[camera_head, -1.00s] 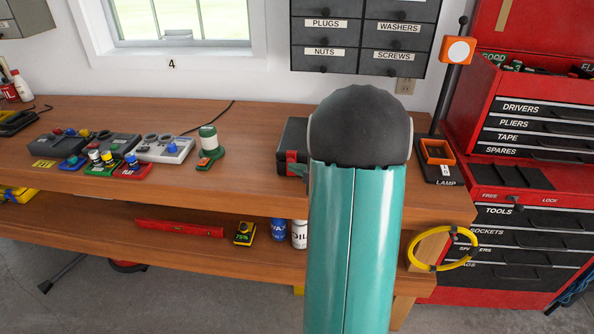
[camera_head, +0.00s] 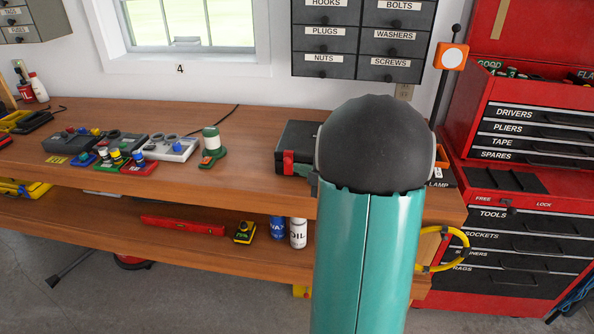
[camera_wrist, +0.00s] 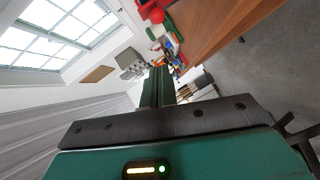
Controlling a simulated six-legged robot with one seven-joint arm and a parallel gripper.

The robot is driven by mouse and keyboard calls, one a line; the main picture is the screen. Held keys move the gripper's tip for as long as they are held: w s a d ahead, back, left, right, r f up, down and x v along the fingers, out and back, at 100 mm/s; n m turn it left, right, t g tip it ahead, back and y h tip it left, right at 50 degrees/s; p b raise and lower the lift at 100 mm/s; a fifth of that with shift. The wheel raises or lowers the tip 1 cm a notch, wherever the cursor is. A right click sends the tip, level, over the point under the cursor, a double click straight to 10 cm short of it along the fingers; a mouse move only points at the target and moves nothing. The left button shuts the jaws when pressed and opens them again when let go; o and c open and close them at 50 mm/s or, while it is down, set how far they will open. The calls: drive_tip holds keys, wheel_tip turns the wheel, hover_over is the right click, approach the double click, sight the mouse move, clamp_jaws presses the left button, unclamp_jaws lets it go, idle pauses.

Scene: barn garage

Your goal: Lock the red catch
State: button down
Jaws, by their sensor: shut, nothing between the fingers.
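A black case (camera_head: 298,141) stands on the workbench, partly hidden behind my arm. A red catch (camera_head: 288,163) shows on its front, near the bench's front edge. I cannot tell its exact position. In the wrist view my gripper (camera_wrist: 160,78) is shut and empty, with its fingers together and pointing along the bench. It is hidden behind my arm in the head view. A red shape (camera_wrist: 152,12) shows at the top of the wrist view, apart from the fingers; I cannot tell what it is.
The wooden workbench (camera_head: 240,119) has control boxes and a green-and-white lantern (camera_head: 211,147) on its left. A red tool chest (camera_head: 480,170), marked FREE and LOCK, stands at right. A yellow ring (camera_head: 467,248) hangs at the bench end.

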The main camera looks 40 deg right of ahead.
drive_tip(key=v, duration=0.6)
drive_tip(key=shift+d+r, duration=0.3)
drive_tip(key=shift+r, duration=0.1)
drive_tip(key=shift+w+r, duration=0.1)
